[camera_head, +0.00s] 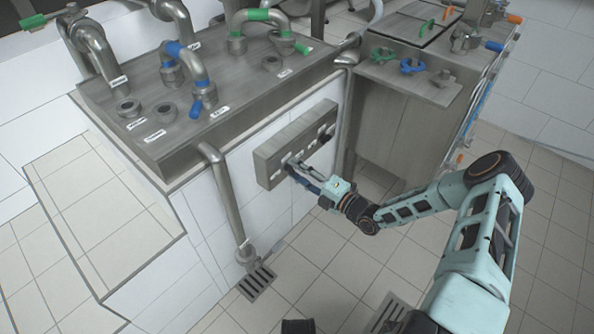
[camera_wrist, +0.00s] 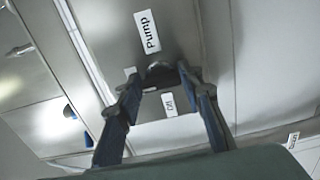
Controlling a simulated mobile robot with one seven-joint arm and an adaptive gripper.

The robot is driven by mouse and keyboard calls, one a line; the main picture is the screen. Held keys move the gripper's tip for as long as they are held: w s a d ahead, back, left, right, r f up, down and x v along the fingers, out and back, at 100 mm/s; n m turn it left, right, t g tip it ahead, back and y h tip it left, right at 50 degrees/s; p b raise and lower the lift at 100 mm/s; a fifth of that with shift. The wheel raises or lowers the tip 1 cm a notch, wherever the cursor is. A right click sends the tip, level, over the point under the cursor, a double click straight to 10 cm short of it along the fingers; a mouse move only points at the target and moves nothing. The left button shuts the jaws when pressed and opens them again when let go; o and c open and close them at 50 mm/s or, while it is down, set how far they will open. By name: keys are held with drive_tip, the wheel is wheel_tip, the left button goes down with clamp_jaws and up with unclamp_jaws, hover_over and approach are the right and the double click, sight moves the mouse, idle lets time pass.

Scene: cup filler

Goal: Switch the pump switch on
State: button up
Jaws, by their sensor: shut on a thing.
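The pump switch (camera_wrist: 158,69) is a small dark knob on a grey metal panel (camera_head: 268,165). In the wrist view a "Pump" label (camera_wrist: 147,32) is beside it and an "Off" label (camera_wrist: 168,102) lies between my fingers. Another small label (camera_wrist: 130,72) by the left fingertip is too hidden to read. My gripper (camera_wrist: 162,78) has its two dark blue fingers on either side of the knob, shut on it. In the head view my gripper (camera_head: 302,176) reaches the panel's front face from the right, and the knob is hidden there.
The panel is fixed to a white tiled block with a metal top (camera_head: 215,75) carrying pipes and valves. A vertical pipe (camera_head: 226,195) runs down left of the panel. A metal cabinet (camera_head: 385,125) stands to the right.

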idle(0.4)
drive_tip(key=o, duration=1.2)
drive_tip(key=shift+c, duration=0.2)
drive_tip(key=v, duration=1.2)
drive_tip(key=shift+s, duration=0.1)
